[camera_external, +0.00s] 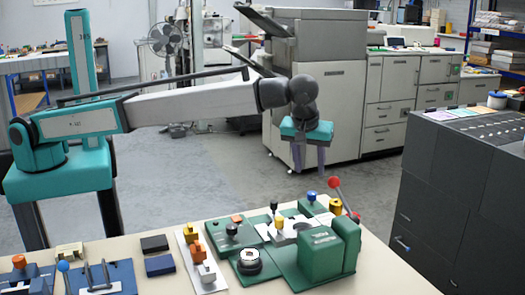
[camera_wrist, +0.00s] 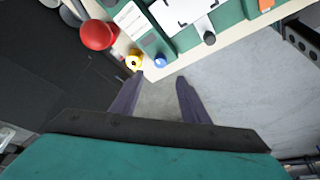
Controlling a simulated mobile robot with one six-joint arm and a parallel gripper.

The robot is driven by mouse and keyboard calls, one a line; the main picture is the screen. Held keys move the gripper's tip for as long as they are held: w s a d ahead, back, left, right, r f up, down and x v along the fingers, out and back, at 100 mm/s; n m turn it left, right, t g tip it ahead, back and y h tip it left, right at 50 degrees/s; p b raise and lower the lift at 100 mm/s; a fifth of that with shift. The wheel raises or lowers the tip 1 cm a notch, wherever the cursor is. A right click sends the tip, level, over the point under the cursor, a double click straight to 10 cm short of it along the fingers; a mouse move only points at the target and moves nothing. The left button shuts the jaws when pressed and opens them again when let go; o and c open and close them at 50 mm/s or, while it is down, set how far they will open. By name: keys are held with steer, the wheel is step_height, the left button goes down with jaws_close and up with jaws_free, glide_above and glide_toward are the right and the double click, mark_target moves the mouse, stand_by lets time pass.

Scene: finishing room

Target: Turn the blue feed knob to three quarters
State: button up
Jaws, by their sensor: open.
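A small blue knob (camera_external: 311,196) sits at the back edge of the green machine on the bench. The blue knob also shows in the wrist view (camera_wrist: 160,61), just beyond my fingertips. Its pointer and any scale marks are too small to read. My gripper (camera_external: 310,168) points down, open and empty, above and apart from the blue knob. In the wrist view my two fingers (camera_wrist: 160,79) are spread with nothing between them.
A yellow knob (camera_external: 335,206) and a red ball-topped lever (camera_external: 334,182) stand close right of the blue knob. A tall green block (camera_external: 330,248) is nearer the camera. Orange and black knobs stand to the left. The floor behind the bench is clear.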

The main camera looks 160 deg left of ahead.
mark_target(312, 193)
steer(key=p+x, duration=0.2)
steer(key=x, duration=0.8)
steer(key=shift+s+a+f+p, duration=0.1)
steer(key=shift+f+p, duration=0.1)
steer(key=shift+p, duration=0.15)
steer(key=shift+c, duration=0.3)
steer(key=c, duration=1)
